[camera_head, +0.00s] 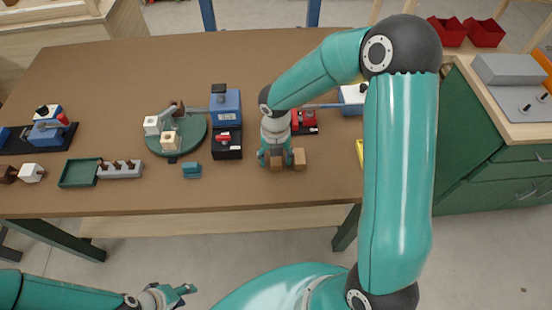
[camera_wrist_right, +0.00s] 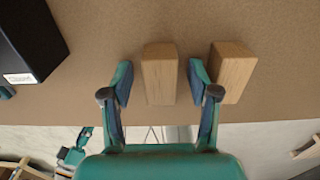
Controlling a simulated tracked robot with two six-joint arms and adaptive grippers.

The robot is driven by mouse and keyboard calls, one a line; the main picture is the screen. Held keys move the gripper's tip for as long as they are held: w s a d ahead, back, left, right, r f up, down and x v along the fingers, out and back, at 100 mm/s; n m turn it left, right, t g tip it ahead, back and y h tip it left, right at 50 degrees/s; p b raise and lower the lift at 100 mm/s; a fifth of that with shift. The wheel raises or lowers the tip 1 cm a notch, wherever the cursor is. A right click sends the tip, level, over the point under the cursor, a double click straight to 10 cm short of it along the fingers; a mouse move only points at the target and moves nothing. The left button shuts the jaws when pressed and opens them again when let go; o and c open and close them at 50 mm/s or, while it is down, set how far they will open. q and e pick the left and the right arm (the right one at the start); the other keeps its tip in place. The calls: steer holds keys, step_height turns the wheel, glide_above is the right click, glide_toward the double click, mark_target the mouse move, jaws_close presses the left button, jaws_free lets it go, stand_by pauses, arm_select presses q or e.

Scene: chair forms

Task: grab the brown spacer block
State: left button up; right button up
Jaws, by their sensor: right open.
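Two brown wooden blocks lie side by side near the table's front edge; I cannot tell which is the spacer block. The left block (camera_head: 276,163) also shows in the right wrist view (camera_wrist_right: 159,75), between the fingertips of my right gripper (camera_wrist_right: 160,85). The right block (camera_head: 299,158) sits just outside the right finger, which stands in the gap between the blocks, as the wrist view (camera_wrist_right: 234,72) shows. My right gripper (camera_head: 275,157) is open and points down, with visible space beside the left block. My left gripper (camera_head: 178,293) is open and empty, in front of the table.
The brown tabletop (camera_head: 330,180) right of the blocks is clear.

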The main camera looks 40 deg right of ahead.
steer(key=c, duration=1.1)
steer(key=shift+r, duration=0.2)
steer(key=shift+c, duration=0.2)
